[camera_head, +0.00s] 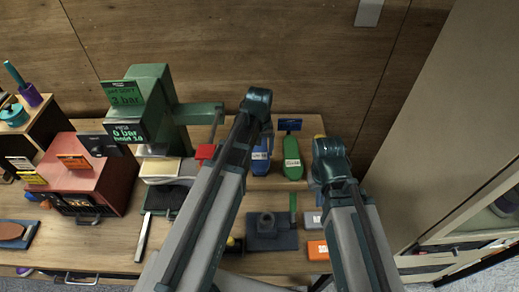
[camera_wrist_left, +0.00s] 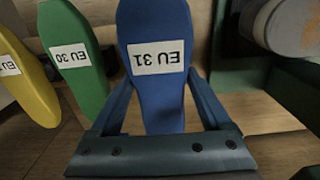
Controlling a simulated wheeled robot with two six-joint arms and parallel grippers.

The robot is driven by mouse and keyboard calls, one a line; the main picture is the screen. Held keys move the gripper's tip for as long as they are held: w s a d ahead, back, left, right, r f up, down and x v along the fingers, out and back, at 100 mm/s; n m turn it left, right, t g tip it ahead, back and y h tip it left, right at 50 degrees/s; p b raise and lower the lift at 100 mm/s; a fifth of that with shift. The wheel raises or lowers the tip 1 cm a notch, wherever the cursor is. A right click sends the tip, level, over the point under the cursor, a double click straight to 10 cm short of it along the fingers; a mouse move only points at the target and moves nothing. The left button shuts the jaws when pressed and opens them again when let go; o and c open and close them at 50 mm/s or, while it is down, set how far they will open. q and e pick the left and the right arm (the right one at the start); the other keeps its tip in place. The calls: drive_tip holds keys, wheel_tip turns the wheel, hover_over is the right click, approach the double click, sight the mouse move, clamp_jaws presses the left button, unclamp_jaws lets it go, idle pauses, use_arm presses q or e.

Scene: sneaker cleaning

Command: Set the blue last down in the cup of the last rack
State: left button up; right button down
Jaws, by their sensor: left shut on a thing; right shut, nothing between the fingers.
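The blue last (camera_head: 261,158), labelled EU 31, stands at the back beside the green last (camera_head: 292,160). In the left wrist view the blue last (camera_wrist_left: 158,108) is between the two fingers of my left gripper (camera_wrist_left: 162,76), which is shut on it. My left gripper (camera_head: 258,125) reaches it from above in the head view. The last rack seems to be the wooden stand (camera_head: 285,184) under the lasts; its cup is hidden, so I cannot tell whether the blue last rests in it. My right gripper (camera_head: 328,172) is shut and empty, to the right of the green last.
The green last (camera_wrist_left: 75,60) and a yellow last (camera_wrist_left: 25,85) stand close by in the wrist view. A green press (camera_head: 155,105) and red oven (camera_head: 95,175) are to the left. A dark block with a round socket (camera_head: 268,233) and an orange box (camera_head: 317,250) are in front.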

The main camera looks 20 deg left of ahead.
use_arm(q)
drive_tip(key=shift+f+b, duration=2.05)
drive_tip(key=shift+f, duration=0.05)
drive_tip(key=o, duration=1.1)
drive_tip(key=shift+r, duration=0.1)
wheel_tip(320, 180, up, 14)
drive_tip(key=p, duration=1.4)
drive_tip(key=shift+f, duration=0.25)
